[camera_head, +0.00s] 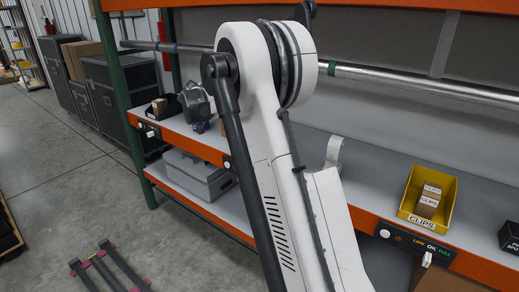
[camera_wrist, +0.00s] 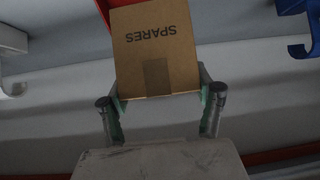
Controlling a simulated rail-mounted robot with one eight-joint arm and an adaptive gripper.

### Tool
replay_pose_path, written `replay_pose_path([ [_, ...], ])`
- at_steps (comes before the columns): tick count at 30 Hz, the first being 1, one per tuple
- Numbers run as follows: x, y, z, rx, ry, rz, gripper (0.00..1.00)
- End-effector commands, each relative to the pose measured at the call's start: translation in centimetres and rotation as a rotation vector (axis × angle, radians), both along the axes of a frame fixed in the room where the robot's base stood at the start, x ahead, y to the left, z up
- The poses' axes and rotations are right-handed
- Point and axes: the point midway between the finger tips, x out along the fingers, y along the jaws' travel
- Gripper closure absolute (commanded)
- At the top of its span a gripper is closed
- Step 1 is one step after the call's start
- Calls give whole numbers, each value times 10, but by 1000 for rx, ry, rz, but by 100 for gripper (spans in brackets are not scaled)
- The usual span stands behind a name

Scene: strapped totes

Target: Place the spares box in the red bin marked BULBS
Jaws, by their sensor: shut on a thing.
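In the wrist view, my gripper (camera_wrist: 162,88) is shut on the brown cardboard spares box (camera_wrist: 155,42). The box's SPARES lettering appears upside down, and a strip of tape runs to its lower edge. The two fingers grip the box's lower sides. A red piece (camera_wrist: 124,3) shows behind the top of the box. It may be part of the red bin, but most of it is hidden or out of frame and no BULBS label shows. In the head view, my arm covers the middle of the shelf, and I cannot make out the box or the fingers.
A yellow CLIPS bin (camera_head: 407,208) with small boxes stands on the upper shelf at right. A black bin (camera_head: 511,240) is at the right edge. A black bin (camera_head: 153,113) stands at left. A grey case (camera_head: 195,181) sits on the lower shelf. A metal rail (camera_head: 425,86) crosses above.

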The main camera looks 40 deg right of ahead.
Motion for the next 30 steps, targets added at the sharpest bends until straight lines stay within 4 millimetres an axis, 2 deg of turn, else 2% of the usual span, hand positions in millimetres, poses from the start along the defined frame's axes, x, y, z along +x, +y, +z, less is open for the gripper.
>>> replay_pose_path([
  [8,2,-30,-13,1,0,-74,69],
  [21,6,-112,-62,1,0,-72,69],
  [25,7,-128,-72,1,0,-71,69],
  [30,8,-136,-79,1,1,-70,69],
])
